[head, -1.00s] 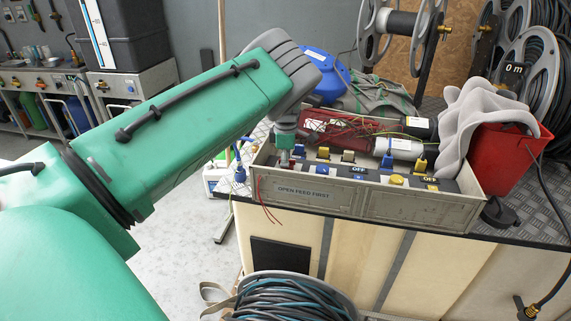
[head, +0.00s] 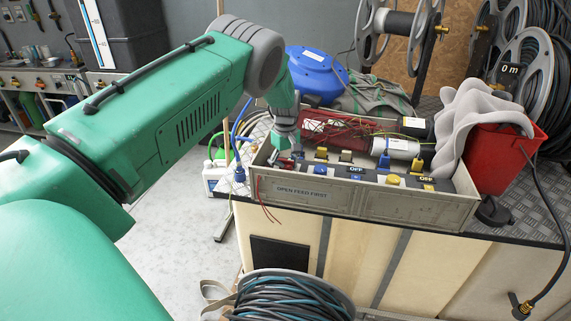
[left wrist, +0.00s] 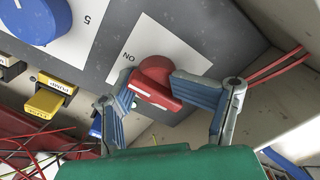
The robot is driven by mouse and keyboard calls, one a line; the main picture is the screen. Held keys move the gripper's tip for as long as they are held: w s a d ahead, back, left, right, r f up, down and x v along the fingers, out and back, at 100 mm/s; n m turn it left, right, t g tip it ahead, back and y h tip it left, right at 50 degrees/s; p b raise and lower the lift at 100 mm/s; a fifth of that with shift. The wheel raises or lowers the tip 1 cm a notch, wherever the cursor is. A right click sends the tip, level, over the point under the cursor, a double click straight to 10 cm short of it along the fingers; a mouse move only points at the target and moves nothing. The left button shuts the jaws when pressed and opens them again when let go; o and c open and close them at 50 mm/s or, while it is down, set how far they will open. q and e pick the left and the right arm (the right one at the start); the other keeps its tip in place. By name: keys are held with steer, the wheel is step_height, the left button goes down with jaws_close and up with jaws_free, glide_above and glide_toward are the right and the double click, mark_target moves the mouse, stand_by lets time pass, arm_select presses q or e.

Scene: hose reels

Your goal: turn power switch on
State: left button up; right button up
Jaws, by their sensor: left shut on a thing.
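The power switch, a red knob with a bar handle, shows in the left wrist view (left wrist: 156,75) on a white plate lettered "ON". In the head view the switch (head: 286,163) sits at the left end of the panel in the grey box marked "OPEN FEED FIRST" (head: 300,191). My left gripper (head: 285,152) reaches down to it from above. In the left wrist view my left gripper (left wrist: 153,86) has a blue-grey finger on each side of the red handle and is shut on it. My right gripper is not in view.
A blue dial (left wrist: 32,20) and yellow switch (left wrist: 50,98) are beside the red switch. Red wires and cylinders (head: 400,149) fill the box's back. A red bucket with grey cloth (head: 500,158) stands right, and a blue container (head: 316,75) behind. The box walls are close.

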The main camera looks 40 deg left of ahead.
mark_target(285, 160)
arm_select(q)
steer(key=shift+o, duration=0.6)
steer(key=m, duration=0.2)
steer(key=w+m, duration=0.1)
steer(key=shift+r+m, duration=0.3)
steer(key=shift+r, duration=0.05)
steer(key=shift+o, duration=0.2)
steer(key=shift+s+a+r+m, duration=0.1)
steer(key=shift+m, duration=1.2)
steer(key=o, duration=0.8)
steer(key=shift+a, duration=0.1)
steer(key=r, duration=1)
steer(key=shift+s, duration=0.35)
steer(key=shift+s+d+r, duration=0.1)
steer(key=shift+d+r, duration=0.35)
steer(key=shift+d, duration=0.1)
